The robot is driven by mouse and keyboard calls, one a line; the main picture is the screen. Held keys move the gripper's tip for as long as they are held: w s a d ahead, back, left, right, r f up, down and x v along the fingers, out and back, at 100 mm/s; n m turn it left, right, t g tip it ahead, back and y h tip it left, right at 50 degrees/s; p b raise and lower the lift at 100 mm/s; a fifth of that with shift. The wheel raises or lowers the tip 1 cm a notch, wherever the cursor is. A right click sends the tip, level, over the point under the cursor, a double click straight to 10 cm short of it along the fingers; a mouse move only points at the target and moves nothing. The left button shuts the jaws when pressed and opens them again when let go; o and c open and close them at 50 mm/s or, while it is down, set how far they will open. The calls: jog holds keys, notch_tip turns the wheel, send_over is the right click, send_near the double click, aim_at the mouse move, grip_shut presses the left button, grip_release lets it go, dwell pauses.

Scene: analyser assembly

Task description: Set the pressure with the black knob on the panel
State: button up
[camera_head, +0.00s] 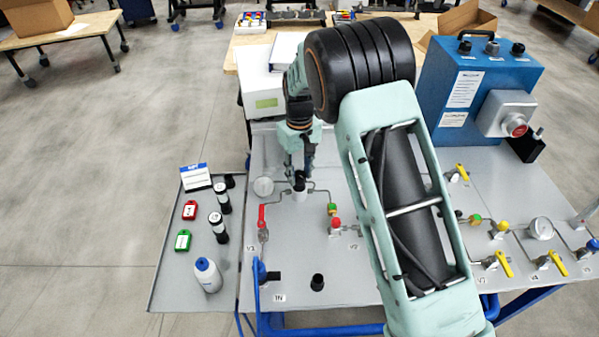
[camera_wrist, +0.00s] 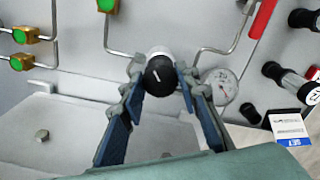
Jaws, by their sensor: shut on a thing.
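The black knob (camera_wrist: 160,76) sits on a white cylindrical body on the grey panel (camera_head: 330,270). A pale pointer line shows on its face in the wrist view. My gripper (camera_wrist: 161,82) points down at the knob, with one finger on each side, shut on it. In the head view, the knob (camera_head: 300,176) shows just below my gripper (camera_head: 303,172), partly hidden by the fingers. A round pressure gauge (camera_wrist: 221,86) stands beside the knob, and it also shows in the head view (camera_head: 263,186). Its needle is too small to read.
Metal pipes run from the knob body. A red-handled valve (camera_head: 262,222) is at left, and a red knob (camera_head: 336,224) is at right. A side tray (camera_head: 165,285) holds tags, black cylinders and a bottle (camera_head: 207,275). A blue box (camera_head: 480,85) stands at right.

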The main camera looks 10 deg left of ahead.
aim_at(299, 175)
jog(key=shift+m+b, duration=0.4)
jog(key=shift+m, duration=1.1)
jog(key=o, duration=1.2)
jog(key=shift+c, duration=0.2)
jog(key=shift+r, duration=0.1)
notch_tip(299, 175, up, 12)
